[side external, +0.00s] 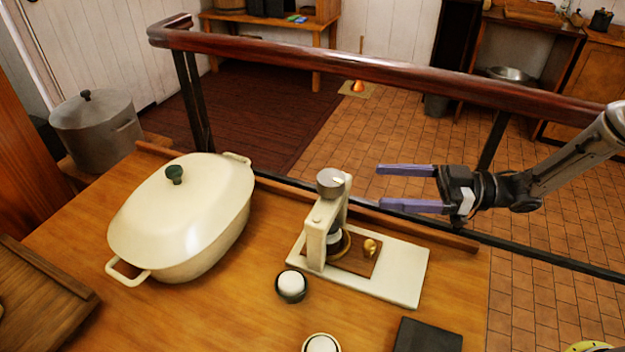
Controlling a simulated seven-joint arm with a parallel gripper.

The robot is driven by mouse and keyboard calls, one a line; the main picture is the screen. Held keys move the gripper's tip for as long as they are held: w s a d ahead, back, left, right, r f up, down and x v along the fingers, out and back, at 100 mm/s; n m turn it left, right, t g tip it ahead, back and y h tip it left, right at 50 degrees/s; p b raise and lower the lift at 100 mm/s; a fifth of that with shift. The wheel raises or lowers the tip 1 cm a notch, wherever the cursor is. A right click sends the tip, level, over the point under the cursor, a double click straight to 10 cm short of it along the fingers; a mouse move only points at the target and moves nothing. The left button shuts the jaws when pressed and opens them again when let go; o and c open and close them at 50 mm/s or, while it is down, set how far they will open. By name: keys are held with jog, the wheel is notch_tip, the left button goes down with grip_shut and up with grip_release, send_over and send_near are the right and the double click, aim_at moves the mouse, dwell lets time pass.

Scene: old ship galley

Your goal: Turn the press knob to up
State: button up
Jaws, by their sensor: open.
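The press (322,226) is a cream upright column on a cream base plate (402,277) on the wooden table. A grey round knob (331,182) with a pale pointer mark sits on top of the column. My gripper (379,187) is open and empty, with two purple fingers pointing left. In the picture it is to the right of the knob, apart from it. I cannot tell the depth gap between them or read any labels at the knob.
A large cream lidded pot (185,218) stands left of the press. Two small cups with white contents, one dark (291,287) and one at the front edge (321,344), stand in front. A dark slab (427,337) lies at front right. A wooden rail (400,70) runs behind.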

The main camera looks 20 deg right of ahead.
aim_at(331, 187)
jog(key=x, duration=1.3)
jog(key=shift+w+a, duration=0.25)
jog(key=shift+a, duration=0.1)
jog(key=c, duration=1.4)
jog(key=n+g, duration=0.1)
jog(key=g, duration=0.1)
jog(key=n+g+y, duration=0.1)
jog(key=n+g, duration=0.1)
jog(key=shift+s+a+g+y, duration=0.1)
jog(key=shift+s+g+y, duration=0.2)
jog(key=shift+s, duration=0.1)
jog(key=o, duration=1.4)
